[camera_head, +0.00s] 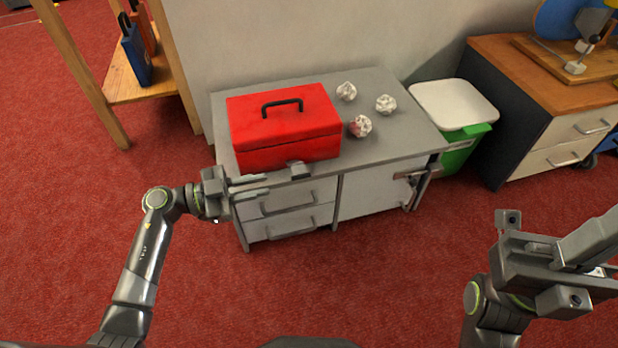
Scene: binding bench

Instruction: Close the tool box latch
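The red tool box (284,126) sits on the left part of the grey cabinet's top with its lid down and a black handle (282,106) on the lid. A small grey latch (300,170) sticks out at the lower front of the box, near the cabinet's front edge. I cannot tell from here how it is set. My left gripper (267,185) is in front of the box, left of the latch and apart from it. Its two fingers point right with a gap between them, empty. My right gripper (590,250) is at the lower right, far from the box, its fingertips not clearly seen.
Three crumpled paper balls (385,103) lie right of the box on the grey cabinet top (390,150). A green bin with a white lid (453,104) stands right of the cabinet. A wooden drawer unit (560,125) is farther right. Red floor (380,270) in front is clear.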

